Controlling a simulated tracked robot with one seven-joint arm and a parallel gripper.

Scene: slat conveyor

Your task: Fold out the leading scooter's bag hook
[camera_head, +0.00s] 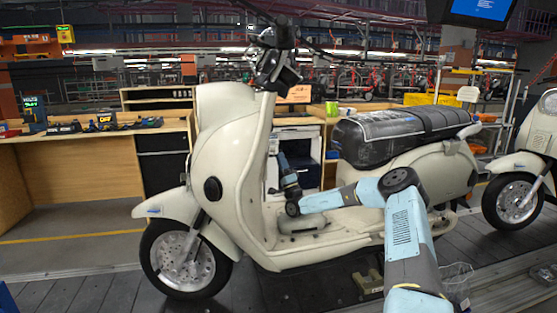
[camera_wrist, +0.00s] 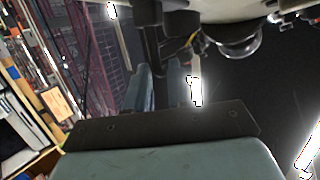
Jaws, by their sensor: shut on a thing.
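The leading scooter (camera_head: 232,150) is cream white and stands upright on the slat conveyor, its front to the left. Its leg shield shows from the side, with the footboard low behind it. My gripper (camera_head: 282,158) is behind the leg shield, above the footboard, pointing up. In the wrist view my gripper (camera_wrist: 161,70) has its two fingers close together around a slim dark piece, which looks like the bag hook (camera_wrist: 152,52). The hook's angle is hard to tell. The hook does not show clearly in the head view.
The long black seat (camera_head: 395,132) is right of my gripper. A second white scooter (camera_head: 520,165) stands at the far right. A wooden workbench (camera_head: 80,165) with tools is behind the conveyor. The handlebars (camera_head: 275,55) rise above my gripper.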

